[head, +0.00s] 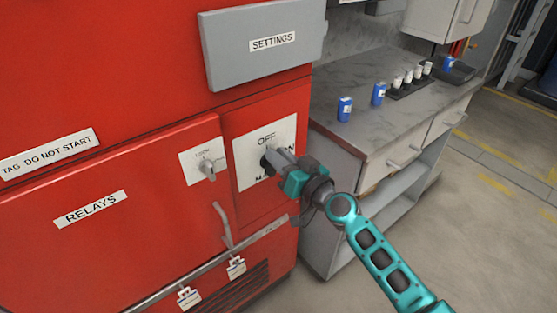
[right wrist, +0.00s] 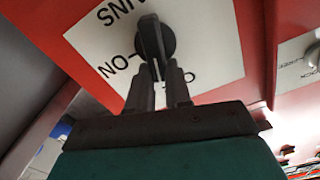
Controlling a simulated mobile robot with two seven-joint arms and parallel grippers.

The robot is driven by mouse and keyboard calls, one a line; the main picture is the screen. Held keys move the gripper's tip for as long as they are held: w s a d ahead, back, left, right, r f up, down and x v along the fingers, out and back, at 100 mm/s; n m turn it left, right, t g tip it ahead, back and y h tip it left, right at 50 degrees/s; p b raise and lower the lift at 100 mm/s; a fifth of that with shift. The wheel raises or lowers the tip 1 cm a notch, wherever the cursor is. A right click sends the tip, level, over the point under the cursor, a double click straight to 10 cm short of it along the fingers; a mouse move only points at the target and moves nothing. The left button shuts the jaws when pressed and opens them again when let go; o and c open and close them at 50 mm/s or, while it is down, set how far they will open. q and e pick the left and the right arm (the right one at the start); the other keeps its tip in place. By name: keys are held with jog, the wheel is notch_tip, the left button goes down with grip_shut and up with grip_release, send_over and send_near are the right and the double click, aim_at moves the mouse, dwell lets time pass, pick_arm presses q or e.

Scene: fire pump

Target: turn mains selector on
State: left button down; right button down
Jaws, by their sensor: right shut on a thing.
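The mains selector is a black rotary knob (right wrist: 155,38) on a white plate (head: 249,150) lettered OFF at the top, ON at the right and MAINS below. The plate sits on the red cabinet front. My right gripper (head: 272,157) reaches it from the right and hides most of the knob in the head view. In the right wrist view its two fingers (right wrist: 160,78) are shut on the knob's handle. There the handle lies roughly along the line between MAINS and OFF, not towards ON. The OFF lettering is partly hidden behind the fingers. My left gripper is not in view.
A LOCK switch (head: 207,170) is left of the selector, with a door handle (head: 223,225) below it. A grey SETTINGS box (head: 264,42) juts out above. A grey counter (head: 372,128) with blue cans (head: 344,109) stands to the right. Floor at the right is clear.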

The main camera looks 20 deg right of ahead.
jog(key=shift+w+d+f+m+b, duration=0.1)
jog(key=shift+d+f+m+b, duration=0.3)
jog(key=shift+m, duration=1.95)
jog(key=shift+w+d+f+m+b, duration=0.2)
jog(key=shift+f+m+b, duration=0.25)
jog(key=shift+m, duration=1.85)
jog(key=shift+w+d+f+m+b, duration=0.1)
jog(key=shift+d+f+m+b, duration=0.35)
jog(key=shift+m, duration=1.9)
jog(key=shift+a+r, duration=0.1)
jog(key=shift+a, duration=0.05)
jog(key=c, duration=1.1)
grip_release()
jog(key=shift+o, duration=0.2)
jog(key=shift+s, duration=0.1)
jog(key=b+v, duration=0.2)
jog(key=v, duration=1)
jog(key=shift+s, duration=0.35)
